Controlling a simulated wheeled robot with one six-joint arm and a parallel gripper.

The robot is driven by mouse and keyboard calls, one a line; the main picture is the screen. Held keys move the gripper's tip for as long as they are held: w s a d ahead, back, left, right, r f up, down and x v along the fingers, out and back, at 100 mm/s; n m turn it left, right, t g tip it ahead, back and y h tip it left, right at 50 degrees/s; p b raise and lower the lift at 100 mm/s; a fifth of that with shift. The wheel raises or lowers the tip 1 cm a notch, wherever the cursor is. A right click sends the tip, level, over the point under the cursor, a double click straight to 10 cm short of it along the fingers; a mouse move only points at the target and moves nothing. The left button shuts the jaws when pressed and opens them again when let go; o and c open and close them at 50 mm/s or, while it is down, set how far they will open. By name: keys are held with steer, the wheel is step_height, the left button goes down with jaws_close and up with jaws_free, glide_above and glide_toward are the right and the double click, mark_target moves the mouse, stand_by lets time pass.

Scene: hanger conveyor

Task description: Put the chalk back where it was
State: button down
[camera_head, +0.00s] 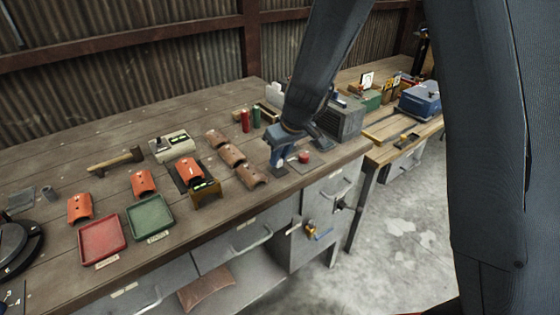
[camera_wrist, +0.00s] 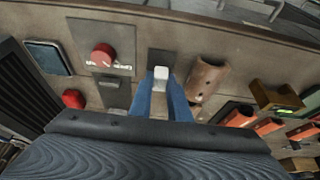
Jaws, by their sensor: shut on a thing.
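The chalk (camera_wrist: 161,73) shows in the wrist view as a small white block between the blue fingertips of my gripper (camera_wrist: 162,82). My gripper is shut on it. A dark square pad (camera_wrist: 165,56) lies on the bench right by the chalk; I cannot tell whether the chalk touches it.
A red knob (camera_wrist: 103,54) on a grey plate is left of the gripper in the wrist view. Brown curved tiles (camera_head: 231,155) are close by on the other side. Red (camera_head: 101,240) and green (camera_head: 150,217) trays, a hammer (camera_head: 115,160) and upright cylinders (camera_head: 245,120) also occupy the workbench (camera_head: 60,155).

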steer(key=shift+f, duration=0.85)
steer(key=shift+f+b, duration=0.15)
steer(key=shift+b, duration=0.2)
steer(key=c, duration=1.7)
jaws_free()
steer(key=shift+o, duration=0.2)
steer(key=shift+d+r+p, duration=0.1)
steer(key=shift+r+p, duration=0.25)
steer(key=shift+r, duration=0.05)
steer(key=b+v, duration=0.1)
steer(key=v, duration=1.1)
steer(key=s+d+f+m+g+h, duration=0.1)
steer(key=s+d+f+m, duration=0.2)
steer(key=s+d, duration=0.4)
steer(key=s+d+f+m+g+h, duration=0.1)
steer(key=s+d+f+m, duration=0.1)
steer(key=s+d, duration=0.5)
steer(key=s+m, duration=0.1)
steer(key=s, duration=0.3)
steer(key=shift+f+m+h, duration=0.3)
steer(key=shift+f+m, duration=0.05)
steer(key=shift+m, duration=0.05)
